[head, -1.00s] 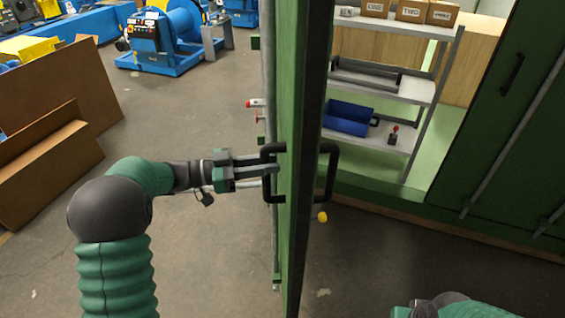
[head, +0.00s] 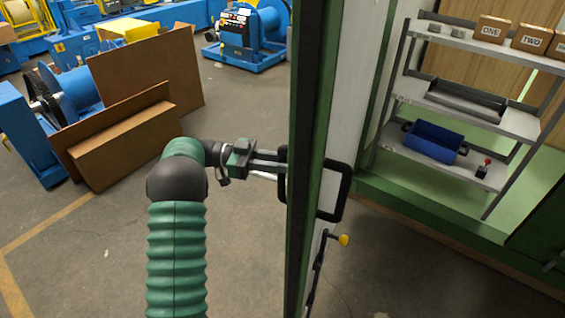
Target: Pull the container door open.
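The container door (head: 307,120) stands open and shows nearly edge-on in the middle of the head view, with a green edge and a pale inner face. A black handle (head: 283,185) projects from its left side, and a second black handle (head: 346,190) shows on its inner side. My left gripper (head: 273,166) reaches in from the left, its fingers on the left handle; it looks shut on it, though the door edge partly hides the handle. My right gripper is not in view.
Through the opening on the right, a grey shelf (head: 500,118) holds cardboard boxes (head: 493,29) and a blue bin (head: 436,141). A yellow-tipped lever (head: 343,240) is low on the door's inner side. Brown panels (head: 150,85) stand at left. The floor between them and the door is clear.

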